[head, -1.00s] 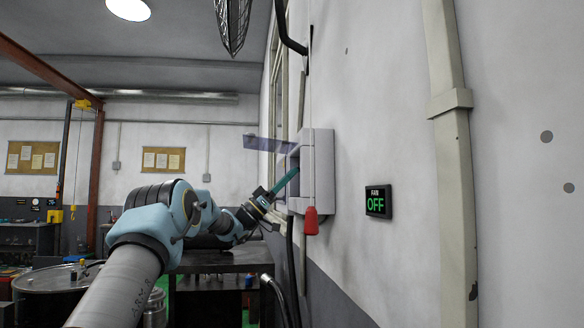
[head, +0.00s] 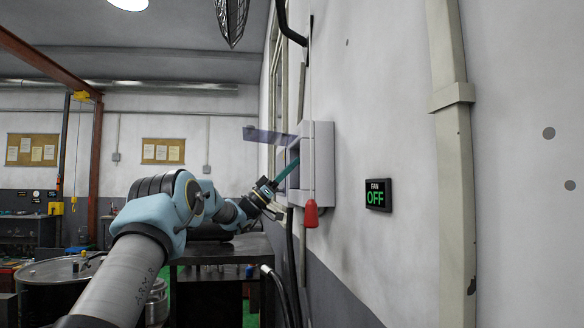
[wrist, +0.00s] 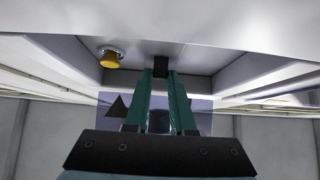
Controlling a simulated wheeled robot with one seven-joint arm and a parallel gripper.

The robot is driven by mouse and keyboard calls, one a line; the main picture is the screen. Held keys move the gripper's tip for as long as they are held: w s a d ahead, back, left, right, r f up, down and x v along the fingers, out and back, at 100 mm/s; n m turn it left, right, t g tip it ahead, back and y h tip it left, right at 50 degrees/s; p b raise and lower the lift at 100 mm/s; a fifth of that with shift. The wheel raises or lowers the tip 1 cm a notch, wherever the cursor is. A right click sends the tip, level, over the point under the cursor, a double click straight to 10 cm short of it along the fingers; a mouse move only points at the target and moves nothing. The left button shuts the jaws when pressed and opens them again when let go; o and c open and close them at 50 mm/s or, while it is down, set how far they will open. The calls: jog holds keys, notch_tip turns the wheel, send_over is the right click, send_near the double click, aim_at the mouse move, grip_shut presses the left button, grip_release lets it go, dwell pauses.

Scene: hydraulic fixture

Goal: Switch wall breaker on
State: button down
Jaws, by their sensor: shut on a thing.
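The wall breaker is a grey box (head: 324,165) on the right-hand wall, with its see-through cover (head: 268,136) swung open to the left. My gripper (head: 294,163) reaches into the box's open front from the left and below. In the wrist view, the teal fingers (wrist: 161,74) are close together on a small black lever (wrist: 161,66) inside the box. The fingers hide part of the lever.
A yellow knob (wrist: 111,57) sits inside the box, left of the fingers. A red piece (head: 311,214) hangs below the box. Dark cables run down the wall beneath it. A dark table (head: 220,250) stands beneath my forearm, and a drum (head: 60,285) stands at the left.

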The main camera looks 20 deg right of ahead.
jog(key=shift+r, duration=0.1)
jog(key=shift+r+y, duration=0.2)
jog(key=shift+y, duration=0.5)
jog(key=c, duration=0.8)
grip_release()
jog(key=shift+o, duration=0.2)
